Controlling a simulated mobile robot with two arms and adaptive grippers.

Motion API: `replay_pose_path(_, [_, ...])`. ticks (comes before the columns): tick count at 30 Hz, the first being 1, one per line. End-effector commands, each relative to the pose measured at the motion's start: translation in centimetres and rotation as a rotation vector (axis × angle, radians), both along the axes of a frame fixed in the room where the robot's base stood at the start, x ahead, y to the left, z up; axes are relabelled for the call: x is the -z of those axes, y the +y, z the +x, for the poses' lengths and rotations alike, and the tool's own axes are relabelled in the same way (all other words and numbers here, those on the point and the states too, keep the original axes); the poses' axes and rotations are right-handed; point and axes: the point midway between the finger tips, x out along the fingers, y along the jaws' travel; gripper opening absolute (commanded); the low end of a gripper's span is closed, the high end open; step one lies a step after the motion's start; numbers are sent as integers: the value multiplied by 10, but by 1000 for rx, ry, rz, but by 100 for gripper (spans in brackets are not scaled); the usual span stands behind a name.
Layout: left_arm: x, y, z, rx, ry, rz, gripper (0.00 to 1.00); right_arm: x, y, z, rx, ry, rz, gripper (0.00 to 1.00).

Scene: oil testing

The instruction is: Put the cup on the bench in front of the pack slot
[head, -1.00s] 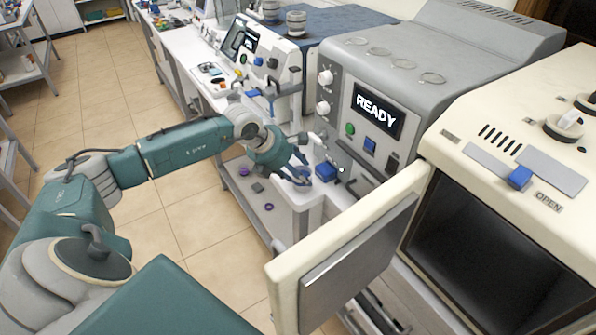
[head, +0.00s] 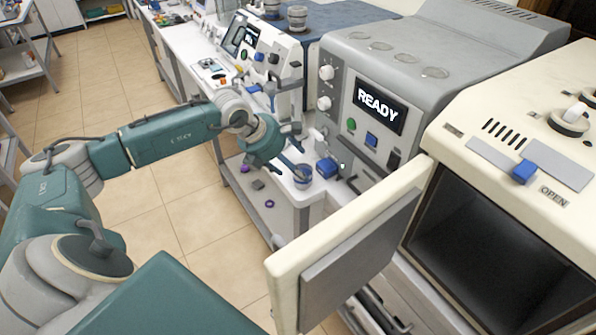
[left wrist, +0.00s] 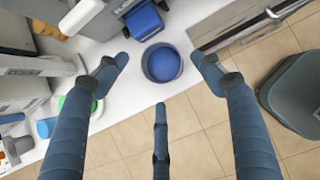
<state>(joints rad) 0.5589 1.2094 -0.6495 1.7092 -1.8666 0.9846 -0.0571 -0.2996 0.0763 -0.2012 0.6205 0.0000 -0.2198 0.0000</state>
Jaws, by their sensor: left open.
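The cup (left wrist: 162,64) is round and dark outside with a blue inside, seen from above in the left wrist view. It stands upright on the white bench (left wrist: 110,52), near the bench edge. In the head view the cup (head: 302,178) is small and partly covered by my fingers. My left gripper (head: 290,168) is open; in the left wrist view its fingers (left wrist: 161,75) are spread around the cup, with visible gaps. A blue block (head: 327,168) is beside the cup at the grey READY machine; I cannot make out the slot itself. My right gripper is out of view.
The grey READY machine (head: 428,75) stands behind the cup. An open cream door (head: 345,240) with a metal panel juts out to the right of the cup. A lower shelf (head: 245,200) holds small items. The tiled floor (head: 165,220) is clear at left.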

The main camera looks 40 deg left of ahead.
Motion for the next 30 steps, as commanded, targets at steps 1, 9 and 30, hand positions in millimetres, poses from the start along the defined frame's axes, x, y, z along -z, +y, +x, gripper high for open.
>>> replay_pose_path(1, [-7, 5, -6, -1, -2, 7, 67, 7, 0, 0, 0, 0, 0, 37])
replay_pose_path(9, [-51, 14, -32, -2, -1, 5, 67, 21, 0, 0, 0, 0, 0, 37])
replay_pose_path(30, [-68, 16, -41, -1, 0, 1, 67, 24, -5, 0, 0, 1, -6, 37])
